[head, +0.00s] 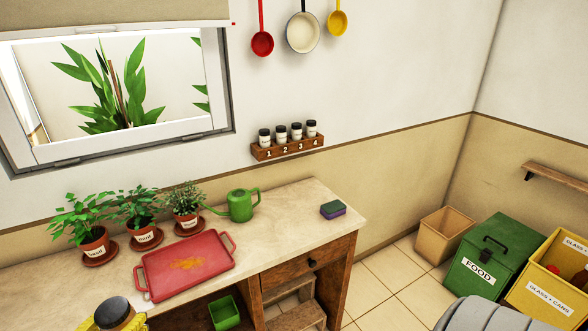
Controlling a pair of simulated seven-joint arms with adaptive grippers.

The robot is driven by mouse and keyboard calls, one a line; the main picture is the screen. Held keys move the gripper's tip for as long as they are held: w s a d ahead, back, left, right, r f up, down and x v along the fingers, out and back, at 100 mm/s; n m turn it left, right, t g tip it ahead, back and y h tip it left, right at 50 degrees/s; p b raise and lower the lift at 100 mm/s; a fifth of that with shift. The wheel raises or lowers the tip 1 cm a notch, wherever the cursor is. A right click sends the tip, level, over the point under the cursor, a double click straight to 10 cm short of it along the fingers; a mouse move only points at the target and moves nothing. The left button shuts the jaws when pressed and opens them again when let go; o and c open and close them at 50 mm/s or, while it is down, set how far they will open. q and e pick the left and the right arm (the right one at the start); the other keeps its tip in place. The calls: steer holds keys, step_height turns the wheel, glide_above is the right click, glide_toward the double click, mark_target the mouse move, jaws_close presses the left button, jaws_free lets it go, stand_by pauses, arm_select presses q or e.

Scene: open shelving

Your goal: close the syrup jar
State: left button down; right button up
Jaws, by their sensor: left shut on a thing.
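A jar-like thing (115,314) with a dark round top and an amber-brown side stands at the bottom left, cut off by the picture's lower edge. It may be the syrup jar, but no label shows. I cannot tell whether the dark top is a lid or an open mouth. I cannot make out either of my grippers in the head view. Any hold on the jar or a lid is hidden below the frame.
A red tray (160,268) with an orange-brown stain lies on the worktop (285,225). Potted herbs (145,233), a green watering can (240,207) and a sponge (333,209) stand behind. Numbered spice jars (281,133) sit on the wall rack. Bins (488,259) stand right.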

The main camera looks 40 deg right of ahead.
arm_select(q)
steer(key=shift+w+r, duration=0.1)
steer(key=shift+r, duration=0.1)
steer(key=shift+w+r, duration=0.15)
steer(key=shift+r, duration=0.15)
steer(key=w+a+r+n+t+y, duration=0.1)
steer(key=w+a+r+n+y, duration=0.15)
steer(key=w+r, duration=0.5)
steer(key=w+a+r+n+t+y, duration=0.1)
steer(key=w+a+r, duration=0.3)
steer(key=w+r, duration=0.3)
steer(key=w+a+f+n+t+y, duration=0.1)
steer(key=w+a+n+y, duration=0.3)
steer(key=w+a, duration=0.5)
steer(key=shift+w+a+f+y, duration=0.35)
steer(key=shift+a+f+y, duration=0.2)
steer(key=shift+a, duration=0.4)
steer(key=shift+n, duration=0.25)
step_height(320, 180, down, 16)
steer(key=shift+r, duration=0.2)
